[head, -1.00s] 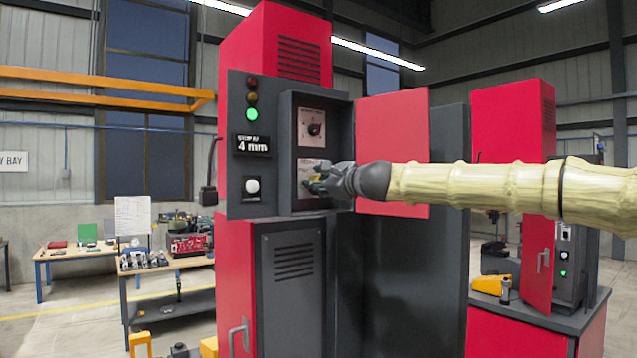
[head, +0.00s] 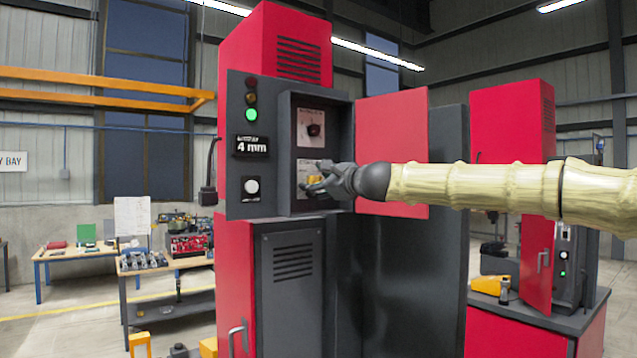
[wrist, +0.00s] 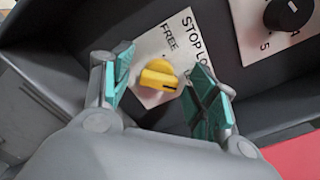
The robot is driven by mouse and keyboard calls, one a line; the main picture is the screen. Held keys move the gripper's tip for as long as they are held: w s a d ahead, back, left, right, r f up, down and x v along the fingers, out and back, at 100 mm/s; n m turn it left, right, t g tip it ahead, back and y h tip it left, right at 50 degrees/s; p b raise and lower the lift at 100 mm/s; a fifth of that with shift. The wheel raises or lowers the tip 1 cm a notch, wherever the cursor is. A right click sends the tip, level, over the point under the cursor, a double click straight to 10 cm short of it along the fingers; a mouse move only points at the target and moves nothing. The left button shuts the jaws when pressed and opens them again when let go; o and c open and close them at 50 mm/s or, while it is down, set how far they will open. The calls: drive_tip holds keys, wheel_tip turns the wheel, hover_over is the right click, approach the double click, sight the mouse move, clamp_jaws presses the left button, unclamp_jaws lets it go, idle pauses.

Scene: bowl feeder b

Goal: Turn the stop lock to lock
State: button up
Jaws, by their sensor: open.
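The stop lock is a yellow knob (wrist: 158,77) on a white plate (wrist: 186,38) that reads "STOP LO…" and "FREE"; the rest of the lettering is hidden. In the wrist view the knob sits between my gripper's (wrist: 162,88) two teal-padded fingers, with gaps on both sides. My gripper is open. A dark mark on the knob points toward the right finger. In the head view my gripper (head: 318,179) reaches into the recessed box, and the yellow knob (head: 315,181) is partly hidden by the fingers.
A black dial (head: 315,130) on its own plate sits above, also in the wrist view (wrist: 288,12). The box walls (head: 340,150) surround the panel closely. A red door (head: 392,125) stands open on the right. A green lamp (head: 251,114) is lit.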

drive_tip(key=v, duration=1.2)
idle(0.4)
